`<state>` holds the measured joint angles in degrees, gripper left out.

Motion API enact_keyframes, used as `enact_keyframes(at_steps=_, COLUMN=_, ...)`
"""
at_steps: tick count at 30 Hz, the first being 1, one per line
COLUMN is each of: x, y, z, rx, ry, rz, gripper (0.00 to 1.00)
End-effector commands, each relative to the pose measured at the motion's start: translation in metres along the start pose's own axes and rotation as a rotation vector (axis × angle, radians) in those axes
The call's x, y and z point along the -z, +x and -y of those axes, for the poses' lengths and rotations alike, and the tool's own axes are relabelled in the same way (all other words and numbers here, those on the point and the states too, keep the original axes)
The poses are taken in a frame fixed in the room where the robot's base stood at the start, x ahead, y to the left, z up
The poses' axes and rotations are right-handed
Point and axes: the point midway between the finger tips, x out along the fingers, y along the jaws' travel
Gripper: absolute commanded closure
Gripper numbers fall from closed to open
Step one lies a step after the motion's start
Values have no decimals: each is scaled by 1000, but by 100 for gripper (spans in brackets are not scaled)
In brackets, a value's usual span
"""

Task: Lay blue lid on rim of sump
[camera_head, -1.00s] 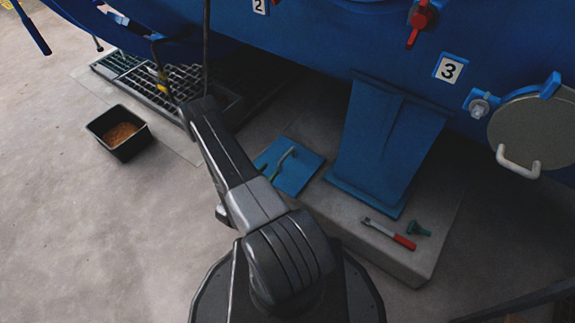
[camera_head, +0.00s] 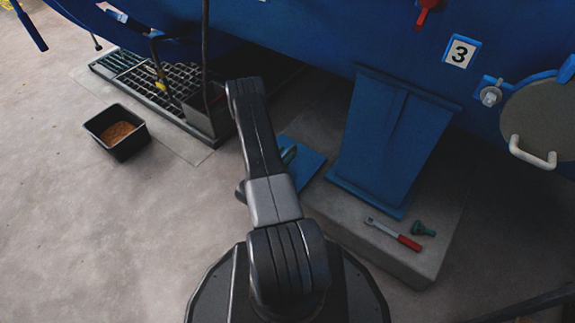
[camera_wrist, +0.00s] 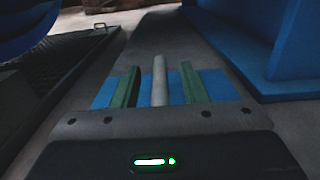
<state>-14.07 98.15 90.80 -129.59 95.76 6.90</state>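The blue lid (camera_head: 309,168) lies flat on the floor slab left of the blue support leg, partly hidden by my arm in the head view. In the wrist view the lid (camera_wrist: 218,86) is ahead of my gripper (camera_wrist: 160,82). Its pale grey bar handle (camera_wrist: 159,78) stands between my two green fingers, which are apart with gaps on both sides. I cannot tell whether they reach down around the handle.
The floor grating (camera_head: 130,75) lies at the back left, with a hose over it. A black tray (camera_head: 119,148) with brown contents stands left. The blue support leg (camera_head: 390,145) rises close right of the lid.

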Motion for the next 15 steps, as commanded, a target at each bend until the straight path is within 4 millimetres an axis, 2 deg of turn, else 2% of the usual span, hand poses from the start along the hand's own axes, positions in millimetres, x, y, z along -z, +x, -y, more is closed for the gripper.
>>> enact_keyframes(at_steps=8, x=0, y=2, z=0, rx=-1, ry=0, rz=-1, gripper=63)
enact_keyframes(at_steps=13, x=0, y=2, z=0, rx=0, ry=0, rz=-1, gripper=96)
enact_keyframes(at_steps=15, x=0, y=2, z=0, rx=0, ry=-1, rz=-1, gripper=100)
